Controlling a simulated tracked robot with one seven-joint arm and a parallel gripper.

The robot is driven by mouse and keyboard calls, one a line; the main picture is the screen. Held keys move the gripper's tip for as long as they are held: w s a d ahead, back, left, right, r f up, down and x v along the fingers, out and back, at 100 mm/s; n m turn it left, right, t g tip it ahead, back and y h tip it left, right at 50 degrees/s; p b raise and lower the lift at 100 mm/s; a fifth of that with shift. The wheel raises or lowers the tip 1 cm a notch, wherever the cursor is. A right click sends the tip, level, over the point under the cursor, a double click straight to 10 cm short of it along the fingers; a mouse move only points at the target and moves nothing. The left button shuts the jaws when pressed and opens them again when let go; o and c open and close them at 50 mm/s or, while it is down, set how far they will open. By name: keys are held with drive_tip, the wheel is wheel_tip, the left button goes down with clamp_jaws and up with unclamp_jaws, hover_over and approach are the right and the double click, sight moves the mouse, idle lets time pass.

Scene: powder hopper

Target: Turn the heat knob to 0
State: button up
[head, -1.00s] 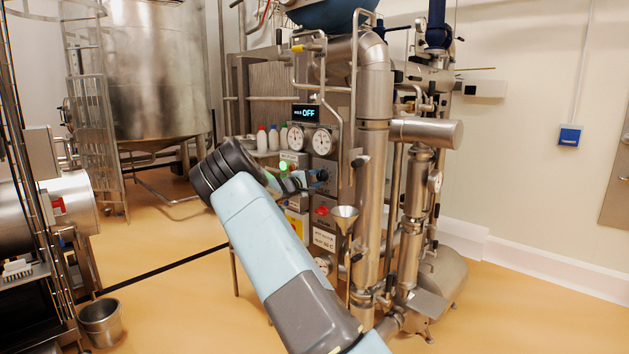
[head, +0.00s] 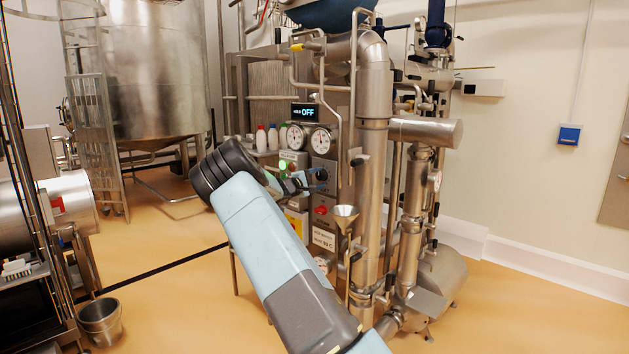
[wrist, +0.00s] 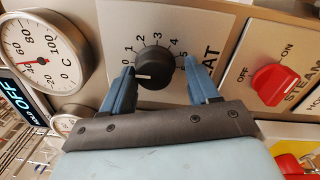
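A gap shows between each finger and the knob, narrower on the left. In the head view my gripper (head: 300,181) is at the machine's front panel, and my arm hides part of that panel.
A red steam switch (wrist: 275,84) with OFF and ON marks sits right of the knob. A dial gauge (wrist: 40,52) and a display (head: 305,113) reading OFF are close by.

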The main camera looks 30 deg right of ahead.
drive_tip(key=shift+o, duration=0.6)
drive_tip(key=shift+w+a+r, duration=0.1)
drive_tip(key=shift+a, duration=0.3)
drive_tip(key=v, duration=1.3)
drive_tip(key=shift+f, duration=0.3)
